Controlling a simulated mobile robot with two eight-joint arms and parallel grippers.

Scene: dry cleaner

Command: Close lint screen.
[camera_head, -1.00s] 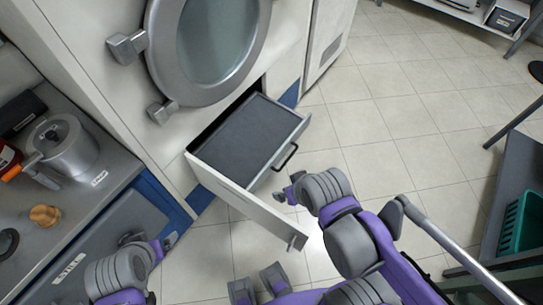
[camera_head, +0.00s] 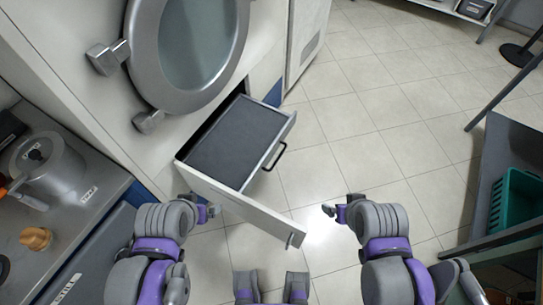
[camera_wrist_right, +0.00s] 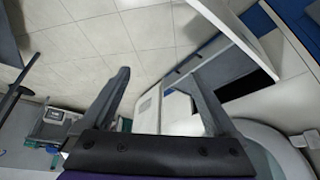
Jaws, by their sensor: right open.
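The lint screen (camera_head: 236,140) is a flat dark-grey panel in a white-rimmed drawer, pulled out below the round machine door in the head view. A black bar handle (camera_head: 279,156) is on its right edge. A long white flap (camera_head: 240,208) stands swung out at its near side, with a grey latch (camera_head: 291,240) at its end. My left gripper (camera_head: 208,212) is left of the flap, close to it; its jaws are too small to judge. My right gripper (camera_head: 330,210) is right of the flap, apart from it. In the right wrist view it (camera_wrist_right: 162,98) is open and empty.
The round machine door (camera_head: 190,50) is above the drawer. A grey counter (camera_head: 95,190) with a metal pot (camera_head: 45,165) is at the left. A dark table with a green basket (camera_head: 515,205) is at the right. The tiled floor (camera_head: 360,130) between is clear.

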